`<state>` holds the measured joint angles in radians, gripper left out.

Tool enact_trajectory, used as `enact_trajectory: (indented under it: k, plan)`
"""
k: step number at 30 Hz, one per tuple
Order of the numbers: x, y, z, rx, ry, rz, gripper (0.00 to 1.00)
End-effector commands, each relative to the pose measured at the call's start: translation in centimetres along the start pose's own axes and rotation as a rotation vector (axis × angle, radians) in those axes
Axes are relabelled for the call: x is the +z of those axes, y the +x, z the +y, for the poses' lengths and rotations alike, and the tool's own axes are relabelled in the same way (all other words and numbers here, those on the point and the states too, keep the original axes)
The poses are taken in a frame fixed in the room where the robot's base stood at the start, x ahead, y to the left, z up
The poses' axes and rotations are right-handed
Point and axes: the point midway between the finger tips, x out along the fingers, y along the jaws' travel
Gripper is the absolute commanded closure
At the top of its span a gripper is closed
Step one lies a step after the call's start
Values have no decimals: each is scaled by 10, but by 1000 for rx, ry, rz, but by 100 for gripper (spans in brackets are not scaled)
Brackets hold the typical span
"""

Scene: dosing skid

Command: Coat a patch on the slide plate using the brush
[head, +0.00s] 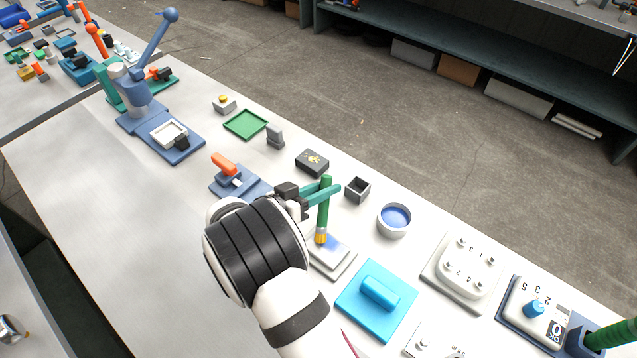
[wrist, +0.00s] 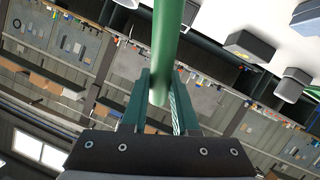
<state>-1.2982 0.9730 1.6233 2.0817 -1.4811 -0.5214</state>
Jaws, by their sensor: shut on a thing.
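My gripper (head: 318,193) is shut on the green handle of the brush (head: 325,212), which stands nearly upright with its yellow tip down. In the wrist view the green fingers (wrist: 160,90) close on the green handle (wrist: 166,35). The brush tip is at the far left part of the pale grey slide plate (head: 340,263); I cannot tell whether it touches. A blue patch shows on the plate beside the tip. The brush and my arm hide part of the plate. A white round pot (head: 394,233) with blue liquid inside stands to the right.
A small dark open box (head: 357,190) and a black block with a yellow mark (head: 312,162) stand behind the brush. A light blue pad with a rounded handle (head: 379,292) lies front right. An orange-handled clamp (head: 226,165) is at left. The table's left front is clear.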

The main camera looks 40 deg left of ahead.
Motion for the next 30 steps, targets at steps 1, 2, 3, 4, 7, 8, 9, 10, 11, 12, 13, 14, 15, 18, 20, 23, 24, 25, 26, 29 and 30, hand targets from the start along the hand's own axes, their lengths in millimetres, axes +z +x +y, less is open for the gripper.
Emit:
enact_trajectory:
  k: [1,2,3,4,7,8,9,10,11,12,13,14,15,18,20,23,24,25,26,29,30]
  plan:
    - [1,1,4,1,-2,0,100]
    - [2,1,7,1,-1,0,100]
    - [3,2,10,1,0,0,100]
    - [4,2,13,1,-1,-1,100]
    - [7,4,22,0,0,-1,100]
    - [8,4,24,1,0,-1,100]
    - [9,5,27,1,0,-1,100]
    - [10,5,30,1,0,-1,100]
    - [11,6,32,1,-1,-1,100]
    - [12,6,36,1,-1,0,100]
    - [13,7,38,0,-1,0,100]
    - [13,7,41,0,0,0,100]
    - [15,8,44,1,-1,-1,100]
    - [17,9,53,1,-1,0,100]
    - [19,10,58,1,-1,0,100]
    - [22,12,66,1,-1,-1,100]
    - [23,7,65,-1,-1,0,100]
    - [24,4,65,-2,0,0,100]
    - [25,1,65,-3,0,0,100]
    - [24,-1,59,0,2,-1,100]
    - [23,-2,55,-1,2,0,100]
